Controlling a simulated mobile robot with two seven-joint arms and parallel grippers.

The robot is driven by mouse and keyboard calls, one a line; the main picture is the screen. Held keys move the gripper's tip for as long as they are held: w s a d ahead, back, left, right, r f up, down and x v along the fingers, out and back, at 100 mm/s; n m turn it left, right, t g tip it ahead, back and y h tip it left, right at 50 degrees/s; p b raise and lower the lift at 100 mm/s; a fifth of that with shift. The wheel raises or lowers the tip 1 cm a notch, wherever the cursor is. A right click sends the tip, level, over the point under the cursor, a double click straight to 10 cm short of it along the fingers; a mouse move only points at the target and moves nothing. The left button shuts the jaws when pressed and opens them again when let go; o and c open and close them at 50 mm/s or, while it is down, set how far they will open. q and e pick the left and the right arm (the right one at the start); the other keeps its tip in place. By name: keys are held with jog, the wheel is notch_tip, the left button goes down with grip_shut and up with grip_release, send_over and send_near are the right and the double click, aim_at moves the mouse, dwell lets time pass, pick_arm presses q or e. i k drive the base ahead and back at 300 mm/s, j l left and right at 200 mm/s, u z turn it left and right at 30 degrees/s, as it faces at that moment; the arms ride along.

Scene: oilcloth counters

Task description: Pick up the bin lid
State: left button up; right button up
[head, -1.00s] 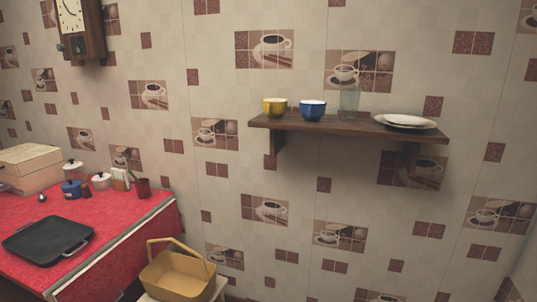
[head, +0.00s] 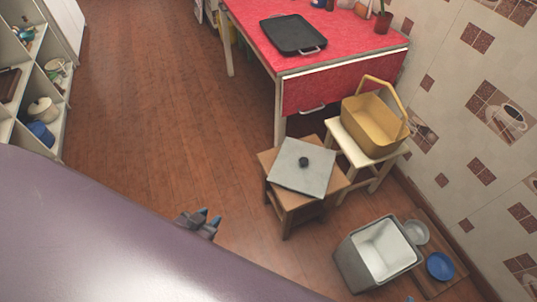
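The bin lid (head: 301,178) is a flat grey square plate with a dark round knob (head: 303,162) in its middle. It lies on a low wooden stool (head: 288,200) in the head view. The grey bin (head: 349,264) stands open on the floor at the lower right, apart from the lid. My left gripper (head: 210,217) is left of and below the stool in the picture, clear of the lid.
A yellow basket (head: 372,126) sits on a cream stool (head: 347,145) behind the lid's stool. A red table (head: 262,40) with a black griddle pan (head: 293,35) stands farther back. A wooden board (head: 449,285) with bowls lies beside the bin. Floor (head: 150,120) left of the stool is clear.

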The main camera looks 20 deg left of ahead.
aim_at(307, 169)
jog(key=u, duration=0.4)
jog(key=k+j+z, duration=0.1)
jog(key=z, duration=0.35)
jog(key=k+j+z, duration=0.1)
jog(key=j+z, duration=0.15)
jog(key=z, duration=0.2)
jog(key=k+j+z, duration=0.1)
jog(key=z, duration=0.3)
jog(key=i+j+u, duration=0.1)
jog(key=u, duration=0.9)
jog(key=j, duration=0.1)
